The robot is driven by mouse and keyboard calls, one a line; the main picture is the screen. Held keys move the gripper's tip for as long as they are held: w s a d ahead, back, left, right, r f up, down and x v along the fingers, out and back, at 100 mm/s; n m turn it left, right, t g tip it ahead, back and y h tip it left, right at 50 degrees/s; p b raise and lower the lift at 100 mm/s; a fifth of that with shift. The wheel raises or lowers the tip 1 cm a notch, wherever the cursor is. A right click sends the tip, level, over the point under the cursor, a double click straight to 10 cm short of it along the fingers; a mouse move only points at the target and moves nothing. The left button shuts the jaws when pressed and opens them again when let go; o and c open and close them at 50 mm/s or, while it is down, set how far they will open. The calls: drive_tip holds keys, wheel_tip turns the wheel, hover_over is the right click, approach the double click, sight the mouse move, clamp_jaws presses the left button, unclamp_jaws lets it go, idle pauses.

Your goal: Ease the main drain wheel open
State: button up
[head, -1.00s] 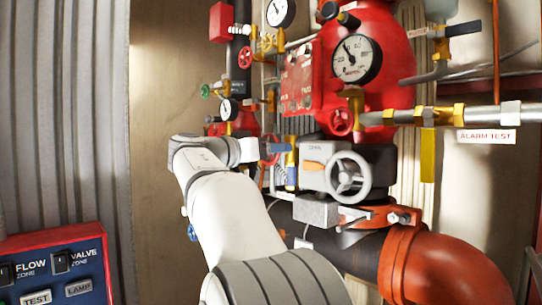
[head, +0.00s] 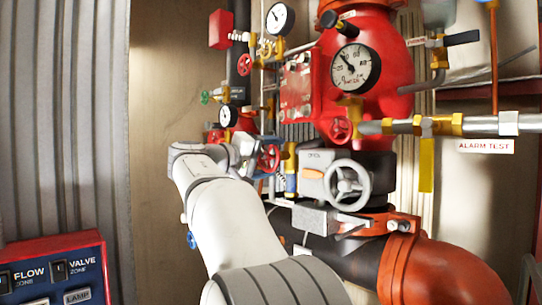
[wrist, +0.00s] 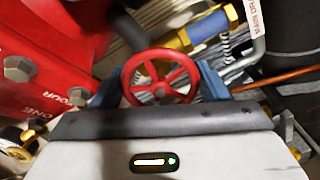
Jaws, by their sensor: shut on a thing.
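The main drain wheel is a small red spoked handwheel (head: 268,158) on the brass and blue-banded valve just right of my gripper in the head view. In the wrist view the wheel (wrist: 161,82) sits between the two blue fingers of my gripper (wrist: 160,86), one at its left rim and one at its right. The gripper is shut on the wheel. A white tag reading "MAIN DRAIN" (wrist: 257,15) shows at the upper right of the wrist view, partly cut off. My arm hides part of the pipework behind the wheel in the head view.
A larger grey handwheel (head: 348,184) stands close to the right. A blue control panel (head: 55,270) is at the lower left. The wooden wall left of the arm is clear.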

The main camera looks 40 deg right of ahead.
drive_tip(key=n+p, duration=0.3)
drive_tip(key=n, duration=0.3)
drive_tip(key=shift+n, duration=0.3)
drive_tip(key=n+p, duration=0.1)
drive_tip(key=n, duration=0.2)
drive_tip(key=shift+p, duration=0.35)
drive_tip(key=shift+n+p, duration=0.55)
drive_tip(key=shift+n, duration=0.45)
drive_tip(key=shift+f+n, duration=0.1)
drive_tip(key=shift+n, duration=0.2)
drive_tip(key=o, duration=0.9)
drive_tip(key=shift+a, duration=0.15)
drive_tip(key=shift+c, duration=0.2)
drive_tip(key=shift+o, duration=0.6)
